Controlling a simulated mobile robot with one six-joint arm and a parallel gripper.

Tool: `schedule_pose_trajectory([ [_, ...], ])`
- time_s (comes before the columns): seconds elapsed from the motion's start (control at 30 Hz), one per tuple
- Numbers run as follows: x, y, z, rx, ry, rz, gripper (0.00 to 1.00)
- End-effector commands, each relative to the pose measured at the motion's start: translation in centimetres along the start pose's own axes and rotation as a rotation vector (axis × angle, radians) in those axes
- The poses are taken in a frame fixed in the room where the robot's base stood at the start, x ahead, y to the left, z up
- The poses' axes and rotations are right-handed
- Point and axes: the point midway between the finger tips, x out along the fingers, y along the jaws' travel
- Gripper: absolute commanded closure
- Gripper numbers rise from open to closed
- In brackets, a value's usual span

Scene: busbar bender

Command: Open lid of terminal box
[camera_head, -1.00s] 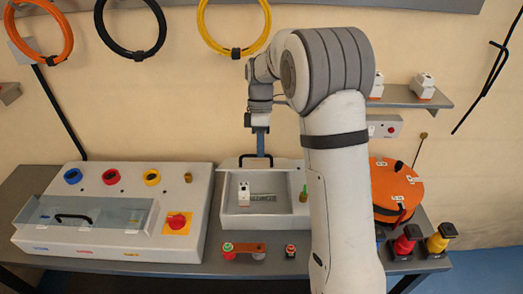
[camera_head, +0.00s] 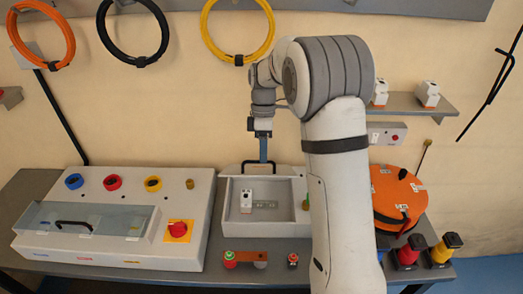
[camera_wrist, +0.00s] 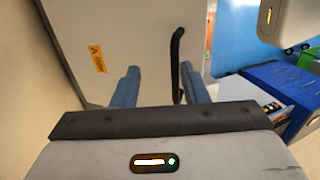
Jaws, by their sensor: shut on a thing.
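The terminal box (camera_head: 229,208) is a light grey case at the middle of the bench, open on top. A white module (camera_head: 246,201) and a metal rail (camera_head: 265,205) show inside. Its lid (camera_head: 232,171) stands raised at the rear edge, seen nearly edge-on. The black lid handle (camera_head: 246,165) is at its top. My gripper (camera_head: 264,157) reaches down from above and is shut on the handle. In the wrist view, the handle (camera_wrist: 177,60) lies between my blue fingers (camera_wrist: 160,80), close to the right one. The lid face (camera_wrist: 130,25) carries an orange warning label.
A control console (camera_head: 110,250) with a clear cover stands at the left. An orange reel (camera_head: 390,190) and red and yellow pieces (camera_head: 441,246) stand at the right. Cable coils (camera_head: 240,55) hang on the wall.

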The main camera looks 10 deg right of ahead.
Motion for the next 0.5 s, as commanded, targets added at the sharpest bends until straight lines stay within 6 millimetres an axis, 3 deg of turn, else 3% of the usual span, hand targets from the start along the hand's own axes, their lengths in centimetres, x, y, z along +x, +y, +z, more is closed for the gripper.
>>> schedule_pose_trajectory([
  [0.5, -0.53, 0.03, 0.12, 0.001, 0.000, 0.007, 0.69],
])
